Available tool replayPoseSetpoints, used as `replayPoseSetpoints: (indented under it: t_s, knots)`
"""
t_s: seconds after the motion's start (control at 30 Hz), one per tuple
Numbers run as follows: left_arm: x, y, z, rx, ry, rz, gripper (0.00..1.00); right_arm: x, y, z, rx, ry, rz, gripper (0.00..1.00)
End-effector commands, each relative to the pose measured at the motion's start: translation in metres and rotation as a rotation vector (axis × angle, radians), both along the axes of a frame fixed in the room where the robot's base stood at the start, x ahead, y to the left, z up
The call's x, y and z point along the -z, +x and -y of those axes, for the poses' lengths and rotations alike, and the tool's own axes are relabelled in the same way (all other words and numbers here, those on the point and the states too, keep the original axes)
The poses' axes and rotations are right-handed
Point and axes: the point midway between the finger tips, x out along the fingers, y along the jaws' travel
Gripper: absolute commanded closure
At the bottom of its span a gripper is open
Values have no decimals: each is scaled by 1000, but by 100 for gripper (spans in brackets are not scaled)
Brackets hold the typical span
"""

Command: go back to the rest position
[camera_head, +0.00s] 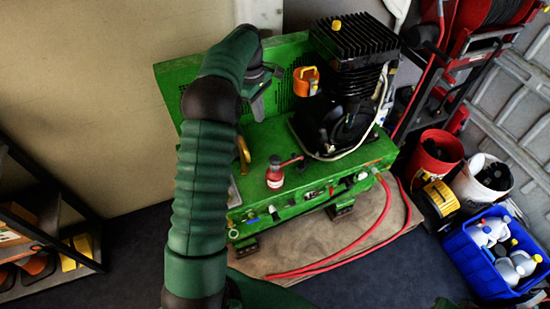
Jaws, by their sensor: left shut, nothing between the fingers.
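My left arm, in a dark green sleeve, rises from the bottom of the head view. My left gripper (257,101) is at its far end, over the left part of the green machine (282,137). Its grey fingers point down and are shut with nothing between them. The arm hides part of the machine's left side. I cannot tell whether the fingertips touch the machine. My right gripper is not in view.
Red hoses (378,226) lie in front. A blue crate (477,274) and buckets (434,156) stand right. A dark shelf (48,238) stands left.

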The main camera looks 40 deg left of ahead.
Motion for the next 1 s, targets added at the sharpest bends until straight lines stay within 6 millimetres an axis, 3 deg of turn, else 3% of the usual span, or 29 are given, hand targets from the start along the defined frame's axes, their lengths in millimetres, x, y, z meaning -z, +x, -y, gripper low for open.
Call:
replayPoseSetpoints:
  t_s: [0.47, 0.57, 0.77, 0.87, 1.0]
  knots:
    - [1, 1, 7, 30, 5, 5, 100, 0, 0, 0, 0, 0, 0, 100]
    - [2, 3, 34, 152, 23, 25, 100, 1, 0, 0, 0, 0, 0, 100]
    - [13, -15, 129, 621, 100, 99, 100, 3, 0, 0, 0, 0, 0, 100]
    - [22, -39, 176, 874, 142, 135, 100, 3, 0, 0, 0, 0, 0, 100]
    - [39, -87, 233, 1233, 200, 184, 100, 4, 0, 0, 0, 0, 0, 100]
